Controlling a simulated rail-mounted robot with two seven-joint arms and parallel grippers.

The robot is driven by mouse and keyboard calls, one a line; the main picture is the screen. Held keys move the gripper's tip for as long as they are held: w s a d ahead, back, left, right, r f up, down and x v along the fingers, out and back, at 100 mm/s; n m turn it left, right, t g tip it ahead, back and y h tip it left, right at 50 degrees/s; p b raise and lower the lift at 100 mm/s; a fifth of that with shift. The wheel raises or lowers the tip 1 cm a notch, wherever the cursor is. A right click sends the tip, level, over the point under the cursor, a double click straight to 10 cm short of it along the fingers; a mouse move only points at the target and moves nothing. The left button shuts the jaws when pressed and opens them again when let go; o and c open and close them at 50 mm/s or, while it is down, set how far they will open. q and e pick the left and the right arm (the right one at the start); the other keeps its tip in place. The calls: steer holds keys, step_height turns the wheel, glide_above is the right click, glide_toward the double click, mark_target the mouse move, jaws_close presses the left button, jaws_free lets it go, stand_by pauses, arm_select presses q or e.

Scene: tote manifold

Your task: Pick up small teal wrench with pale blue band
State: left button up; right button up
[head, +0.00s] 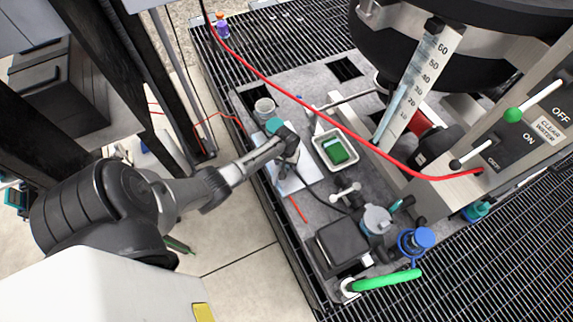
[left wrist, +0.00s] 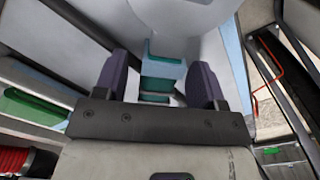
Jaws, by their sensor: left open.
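The teal wrench (left wrist: 155,86) with its pale blue band (left wrist: 166,68) shows in the left wrist view, between the two dark purple fingers of my left gripper (left wrist: 160,82). The fingers stand apart, one on each side of it, and I see a gap on both sides. Part of the wrench is hidden behind the gripper body. In the head view my left gripper (head: 288,160) is low over a white sheet (head: 289,183) on the grey bench. I cannot make out the wrench surely there. My right gripper is not in view.
A white tray (head: 322,152) with a green block (head: 338,152) stands just right of my left gripper. A grey cup (head: 264,107) is behind it. A red hose (head: 300,98) crosses above the bench. Valves and a blue-handled fitting (head: 424,237) crowd the front right.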

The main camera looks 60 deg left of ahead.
arm_select(q)
steer(key=shift+c, duration=0.5)
jaws_close()
steer(key=shift+r, duration=0.1)
